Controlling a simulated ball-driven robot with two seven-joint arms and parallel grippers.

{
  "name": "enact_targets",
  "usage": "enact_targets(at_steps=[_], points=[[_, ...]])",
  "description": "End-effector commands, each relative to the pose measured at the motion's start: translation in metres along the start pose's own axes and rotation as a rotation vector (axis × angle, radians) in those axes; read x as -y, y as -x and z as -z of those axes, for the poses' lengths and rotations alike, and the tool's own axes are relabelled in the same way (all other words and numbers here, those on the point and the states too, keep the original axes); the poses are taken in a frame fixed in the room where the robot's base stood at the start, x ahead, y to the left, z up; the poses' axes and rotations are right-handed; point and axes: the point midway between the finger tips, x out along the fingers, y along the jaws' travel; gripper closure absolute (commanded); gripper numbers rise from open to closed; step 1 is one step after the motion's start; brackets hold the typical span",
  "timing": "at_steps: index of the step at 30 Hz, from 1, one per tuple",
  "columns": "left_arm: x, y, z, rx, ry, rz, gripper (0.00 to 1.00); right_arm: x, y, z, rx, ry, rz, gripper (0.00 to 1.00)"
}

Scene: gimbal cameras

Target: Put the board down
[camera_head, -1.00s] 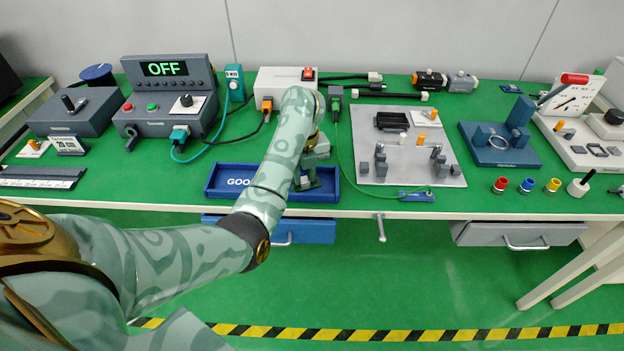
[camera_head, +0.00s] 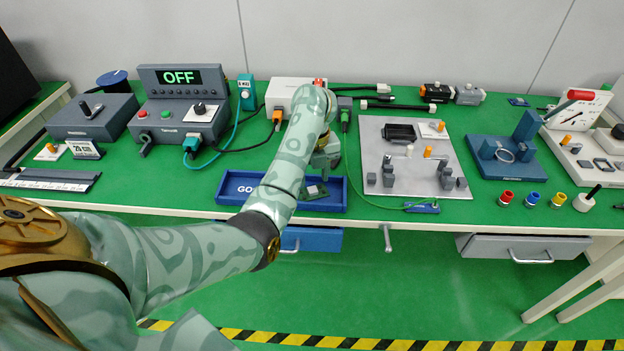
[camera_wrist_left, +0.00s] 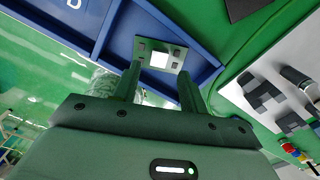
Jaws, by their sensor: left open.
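In the head view my left gripper (camera_head: 322,168) is over the right part of the tray, partly hidden by my arm. My right gripper is not in view.
A grey fixture plate (camera_head: 405,180) with blocks stands right of the tray. A console reading OFF (camera_head: 180,105) is at the back left, with cables running near the tray. A blue stand (camera_head: 503,150) is further right. Drawers hang under the table.

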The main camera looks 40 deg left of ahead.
Motion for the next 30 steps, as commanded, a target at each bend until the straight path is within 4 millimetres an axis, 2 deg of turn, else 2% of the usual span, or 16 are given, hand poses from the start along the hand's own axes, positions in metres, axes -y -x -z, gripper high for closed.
enact_targets(at_steps=[1, 3, 6, 10, 15, 30], points=[[0.000, 0.023, 0.000, 0.005, 0.000, 0.006, 0.57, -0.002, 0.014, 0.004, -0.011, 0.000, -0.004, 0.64], [0.000, 0.041, 0.000, 0.005, 0.000, 0.006, 0.57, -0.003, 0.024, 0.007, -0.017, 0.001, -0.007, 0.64], [0.000, 0.062, 0.000, 0.004, 0.000, 0.005, 0.57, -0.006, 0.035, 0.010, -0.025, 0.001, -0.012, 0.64], [0.000, 0.080, 0.000, 0.002, -0.001, 0.003, 0.57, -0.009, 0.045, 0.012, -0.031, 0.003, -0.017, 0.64], [0.000, 0.087, 0.000, 0.001, 0.000, 0.001, 0.57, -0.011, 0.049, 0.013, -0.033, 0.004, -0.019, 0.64], [0.000, 0.086, 0.000, 0.001, -0.001, 0.000, 0.57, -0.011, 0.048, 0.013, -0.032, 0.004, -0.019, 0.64]])
